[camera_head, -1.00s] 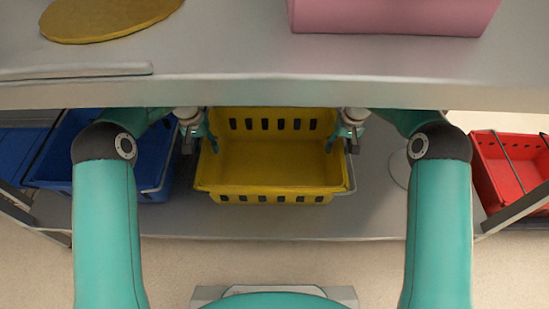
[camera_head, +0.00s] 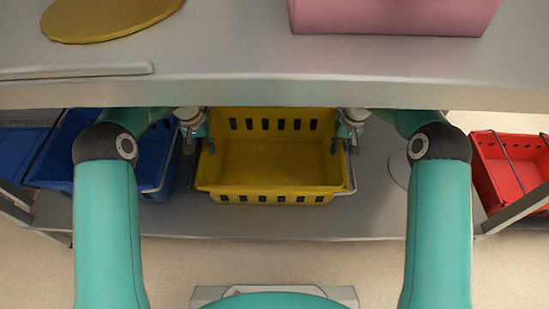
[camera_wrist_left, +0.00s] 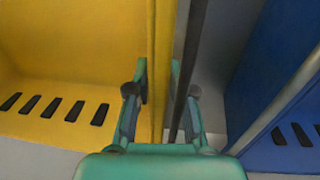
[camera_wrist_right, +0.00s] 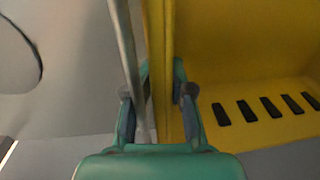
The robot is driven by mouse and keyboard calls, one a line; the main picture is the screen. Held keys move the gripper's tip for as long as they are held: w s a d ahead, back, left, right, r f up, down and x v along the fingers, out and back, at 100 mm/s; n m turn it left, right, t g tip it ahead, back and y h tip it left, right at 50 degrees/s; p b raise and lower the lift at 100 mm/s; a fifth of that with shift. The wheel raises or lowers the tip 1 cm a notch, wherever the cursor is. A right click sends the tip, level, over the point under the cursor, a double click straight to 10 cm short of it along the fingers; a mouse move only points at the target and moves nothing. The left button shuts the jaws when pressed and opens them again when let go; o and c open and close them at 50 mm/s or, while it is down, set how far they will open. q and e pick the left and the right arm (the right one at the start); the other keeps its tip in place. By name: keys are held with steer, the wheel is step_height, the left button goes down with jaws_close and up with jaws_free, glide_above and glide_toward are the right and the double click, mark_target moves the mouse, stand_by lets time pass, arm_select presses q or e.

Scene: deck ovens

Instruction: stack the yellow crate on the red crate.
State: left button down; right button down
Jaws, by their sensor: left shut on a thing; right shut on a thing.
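The yellow crate (camera_head: 270,187) is on the lower shelf under the counter, between my two arms, upright and empty. My left gripper (camera_head: 203,142) is shut on its left side wall; the left wrist view shows the yellow wall (camera_wrist_left: 160,70) between the fingers (camera_wrist_left: 160,100). My right gripper (camera_head: 345,142) is shut on its right side wall; the right wrist view shows that wall (camera_wrist_right: 160,70) between the fingers (camera_wrist_right: 158,100), with a metal handle bar beside it. The red crate (camera_head: 508,160) stands at the far right, beyond the shelf's end, partly cut off by the picture edge.
A blue crate (camera_head: 158,160) stands left of the yellow crate, close to my left arm, with more blue at the far left. The counter (camera_head: 230,60) overhangs the shelf (camera_head: 385,215) and bears a pink block (camera_head: 390,15) and a yellow-brown disc (camera_head: 105,20).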

arm_select(q)
steer(key=shift+d+r, duration=0.1)
steer(key=shift+r, duration=0.05)
arm_select(e)
steer(key=shift+a+r, duration=0.15)
